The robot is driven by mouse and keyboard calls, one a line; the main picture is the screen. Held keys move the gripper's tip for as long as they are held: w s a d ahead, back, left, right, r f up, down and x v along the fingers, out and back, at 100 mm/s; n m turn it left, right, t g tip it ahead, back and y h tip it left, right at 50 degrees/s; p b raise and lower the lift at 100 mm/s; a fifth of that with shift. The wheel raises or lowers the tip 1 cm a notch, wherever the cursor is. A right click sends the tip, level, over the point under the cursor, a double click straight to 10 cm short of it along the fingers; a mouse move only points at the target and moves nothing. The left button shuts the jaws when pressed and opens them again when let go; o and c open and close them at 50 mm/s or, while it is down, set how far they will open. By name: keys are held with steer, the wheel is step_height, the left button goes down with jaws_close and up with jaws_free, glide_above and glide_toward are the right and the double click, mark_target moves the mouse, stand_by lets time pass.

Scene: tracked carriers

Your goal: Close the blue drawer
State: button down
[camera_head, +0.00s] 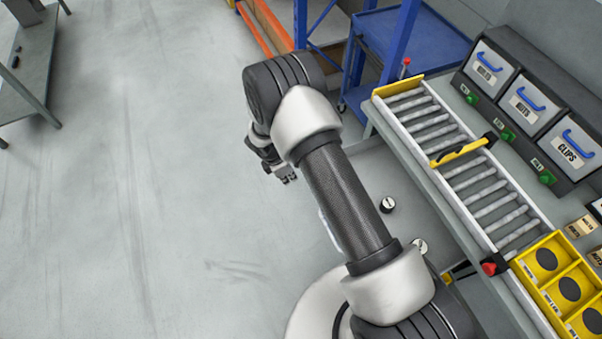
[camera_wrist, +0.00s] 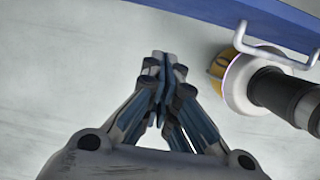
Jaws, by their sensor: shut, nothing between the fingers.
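The blue drawer (camera_wrist: 225,10) shows in the wrist view as a blue front along the top right, with a pale bar handle (camera_wrist: 241,38) on it. In the head view, the drawer stands open beside the bench. Its grey inside (camera_head: 372,172) shows to the right of my arm, which hides most of its front. My gripper (camera_head: 287,178) is left of the drawer, above the floor. In the wrist view, my gripper (camera_wrist: 163,60) is shut and empty. Its fingertips are apart from the drawer front and left of the handle.
A roller conveyor (camera_head: 468,170) and labelled bins (camera_head: 528,104) are on the bench. A blue cart (camera_head: 420,42) stands behind. The floor at left is clear.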

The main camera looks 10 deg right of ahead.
steer(key=w+d+f+b, duration=0.1)
steer(key=d+f+b, duration=0.1)
steer(key=d+f, duration=0.4)
steer(key=shift+w+f, duration=0.4)
steer(key=shift+f, duration=1.35)
steer(key=shift+d, duration=0.1)
steer(key=w+d+b, duration=0.2)
steer(key=d, duration=0.5)
steer(key=w+d+b, duration=0.3)
steer(key=d, duration=0.5)
steer(key=w+d+b, duration=0.2)
steer(key=d, duration=0.6)
steer(key=shift+w+d+f+b, duration=0.15)
steer(key=shift+w+b, duration=0.1)
steer(key=shift+b, duration=0.1)
steer(key=shift+w+d, duration=0.2)
steer(key=shift+d, duration=0.45)
